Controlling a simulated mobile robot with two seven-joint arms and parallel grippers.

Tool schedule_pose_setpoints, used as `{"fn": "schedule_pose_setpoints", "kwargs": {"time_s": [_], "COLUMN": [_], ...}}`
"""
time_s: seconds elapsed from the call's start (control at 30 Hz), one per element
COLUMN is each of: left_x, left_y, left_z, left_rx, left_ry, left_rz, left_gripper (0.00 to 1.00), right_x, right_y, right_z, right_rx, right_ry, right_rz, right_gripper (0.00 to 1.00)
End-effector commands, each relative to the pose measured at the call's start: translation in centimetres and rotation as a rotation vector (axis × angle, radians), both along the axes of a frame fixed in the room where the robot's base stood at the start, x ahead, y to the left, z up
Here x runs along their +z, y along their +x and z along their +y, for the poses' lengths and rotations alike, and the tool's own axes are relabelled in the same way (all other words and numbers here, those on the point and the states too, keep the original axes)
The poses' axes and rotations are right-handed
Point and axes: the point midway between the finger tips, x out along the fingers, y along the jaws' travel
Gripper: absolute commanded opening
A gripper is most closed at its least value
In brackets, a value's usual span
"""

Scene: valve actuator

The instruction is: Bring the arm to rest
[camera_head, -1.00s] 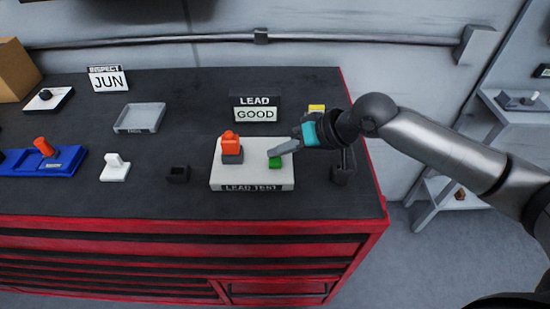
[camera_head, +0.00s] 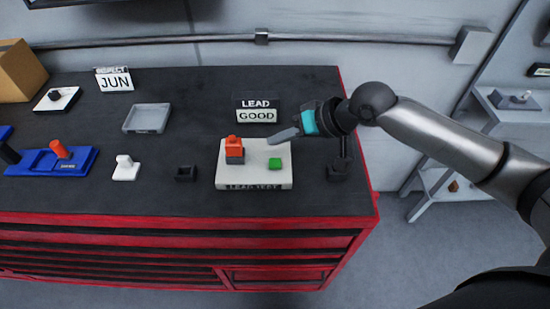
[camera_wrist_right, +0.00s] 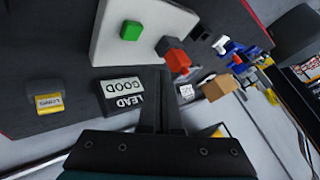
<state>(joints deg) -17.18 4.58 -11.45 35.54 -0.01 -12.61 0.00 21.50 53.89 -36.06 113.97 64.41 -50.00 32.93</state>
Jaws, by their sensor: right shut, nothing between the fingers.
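My right gripper (camera_head: 284,136) is shut and empty. It hangs above the back right part of the white LEAD TEST board (camera_head: 255,180), apart from the green button (camera_head: 275,163). An orange-and-dark block (camera_head: 234,149) stands on the board's left part. In the right wrist view the shut fingers (camera_wrist_right: 161,100) point toward the board (camera_wrist_right: 105,45), with the green button (camera_wrist_right: 131,30) and orange block (camera_wrist_right: 177,58) beyond them. The LEAD GOOD sign (camera_head: 257,109) stands behind the board. My left gripper is not in view.
A grey tray (camera_head: 147,118), a white part (camera_head: 125,168), a small black holder (camera_head: 186,173) and a blue holder (camera_head: 50,162) lie to the left on the dark bench top (camera_head: 200,90). A dark stand (camera_head: 339,168) is at the right edge. Shelves (camera_head: 440,160) stand farther right.

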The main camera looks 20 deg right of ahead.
Motion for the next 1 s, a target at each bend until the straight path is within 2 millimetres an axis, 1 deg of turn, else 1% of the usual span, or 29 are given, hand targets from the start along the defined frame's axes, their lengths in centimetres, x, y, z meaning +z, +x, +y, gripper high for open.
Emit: {"fn": "schedule_pose_setpoints", "kwargs": {"time_s": [0.53, 0.63, 0.77, 0.9, 1.0], "left_x": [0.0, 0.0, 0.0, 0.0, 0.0], "left_y": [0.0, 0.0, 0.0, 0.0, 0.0], "left_z": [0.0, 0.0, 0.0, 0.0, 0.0], "left_rx": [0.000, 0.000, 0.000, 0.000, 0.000], "left_ry": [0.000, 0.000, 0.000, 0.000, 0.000], "left_rz": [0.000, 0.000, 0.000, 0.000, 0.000], "left_gripper": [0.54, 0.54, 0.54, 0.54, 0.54], "right_x": [0.0, -0.3, -1.8, -4.0, -5.3], "right_y": [0.0, -0.4, -2.2, -5.5, -7.8], "right_z": [0.0, 0.4, 2.3, 4.8, 5.6], "right_rx": [0.000, 0.012, 0.071, 0.148, 0.172], "right_ry": [0.000, -0.004, -0.039, -0.113, -0.179], "right_rz": [0.000, 0.000, -0.014, -0.049, -0.071], "right_gripper": [0.00, 0.00, 0.00, 0.00, 0.00]}}
